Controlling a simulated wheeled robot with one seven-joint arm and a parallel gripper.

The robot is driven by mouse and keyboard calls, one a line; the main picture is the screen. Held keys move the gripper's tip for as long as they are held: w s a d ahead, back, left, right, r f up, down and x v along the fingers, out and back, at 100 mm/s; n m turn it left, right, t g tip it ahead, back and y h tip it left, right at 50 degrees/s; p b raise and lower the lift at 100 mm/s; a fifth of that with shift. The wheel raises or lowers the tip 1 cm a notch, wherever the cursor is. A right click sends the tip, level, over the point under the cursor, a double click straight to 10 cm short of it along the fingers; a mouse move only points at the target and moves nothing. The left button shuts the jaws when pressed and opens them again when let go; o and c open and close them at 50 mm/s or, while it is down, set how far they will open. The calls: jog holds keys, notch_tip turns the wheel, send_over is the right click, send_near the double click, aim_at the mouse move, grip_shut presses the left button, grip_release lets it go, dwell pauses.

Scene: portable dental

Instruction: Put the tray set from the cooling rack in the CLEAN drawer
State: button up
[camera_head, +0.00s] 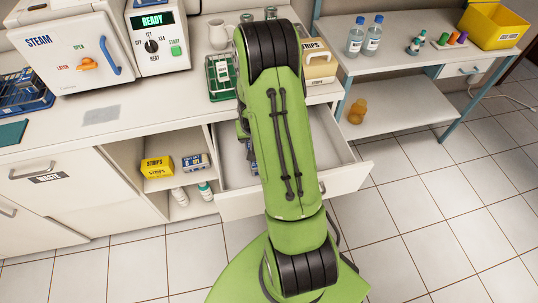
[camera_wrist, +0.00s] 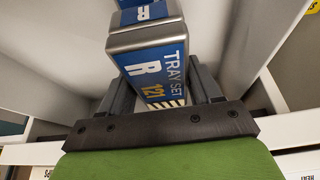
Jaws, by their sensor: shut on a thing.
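A grey tray set with a blue label reading TRAY SET R 121 (camera_wrist: 160,72) is between my gripper's fingers (camera_wrist: 162,88) in the wrist view. My gripper is shut on it. A bit of blue (camera_head: 251,155) shows beside the arm inside the drawer. Pale walls surround the tray set in the wrist view; whether it touches the drawer floor I cannot tell. The drawer's label is hidden. A green rack (camera_head: 214,92) stands on the counter left of my arm.
A steam unit (camera_head: 60,50) stands at the left, with a blue rack (camera_head: 22,100) beside it. A STRIPS box (camera_head: 319,68) is right of my arm. An open shelf (camera_head: 160,187) holding boxes and bottles adjoins the drawer. A side table (camera_head: 430,45) stands at the right.

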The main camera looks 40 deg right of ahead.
jog(key=shift+w+a+f+n, duration=0.2)
jog(key=shift+w+a, duration=0.15)
jog(key=shift+a, duration=0.1)
jog(key=shift+w+a+f+n, duration=0.2)
jog(key=shift+w+a, duration=0.1)
jog(key=shift+a, duration=0.1)
jog(key=s+d+f, duration=0.1)
jog(key=s+d, duration=0.2)
jog(key=d, duration=0.2)
jog(key=s+d+b, duration=0.1)
jog(key=s+d, duration=0.2)
jog(key=d, duration=0.2)
jog(key=s+d+f, duration=0.1)
jog(key=s+d, duration=0.2)
jog(key=d, duration=0.2)
jog(key=shift+f, duration=0.35)
jog(key=shift+f+b, duration=0.7)
jog(key=shift+f, duration=1.4)
jog(key=shift+f, duration=0.2)
jog(key=o, duration=1.2)
jog(key=shift+r, duration=0.1)
